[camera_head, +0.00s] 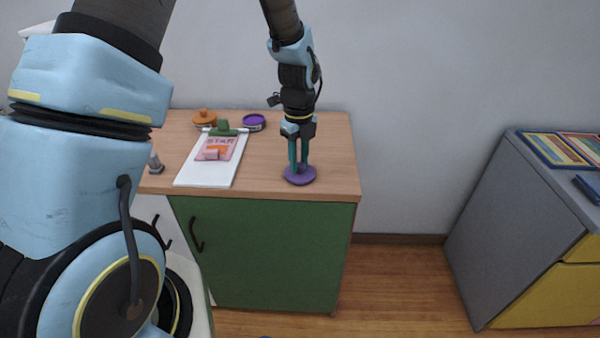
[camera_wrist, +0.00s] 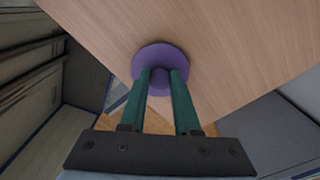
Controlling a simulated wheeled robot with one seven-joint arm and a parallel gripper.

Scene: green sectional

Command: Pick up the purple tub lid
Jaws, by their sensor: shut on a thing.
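The purple tub lid (camera_head: 300,176) is a flat round disc at the front right of the wooden cabinet top. My gripper (camera_head: 299,167) points down at it, its two teal fingers around the lid's middle. In the wrist view the lid (camera_wrist: 160,52) lies beyond the fingertips, and my gripper (camera_wrist: 160,78) is shut on its raised purple knob. The fingers hide part of the knob. I cannot tell whether the lid touches the cabinet top or is slightly above it.
The green cabinet's wooden top (camera_head: 265,165) also holds a white clipboard (camera_head: 205,172) with pink and orange items, an orange lidded pot (camera_head: 204,117), a purple-topped tin (camera_head: 253,122) and a small grey object (camera_head: 155,163). A grey cabinet (camera_head: 505,210) stands at the right.

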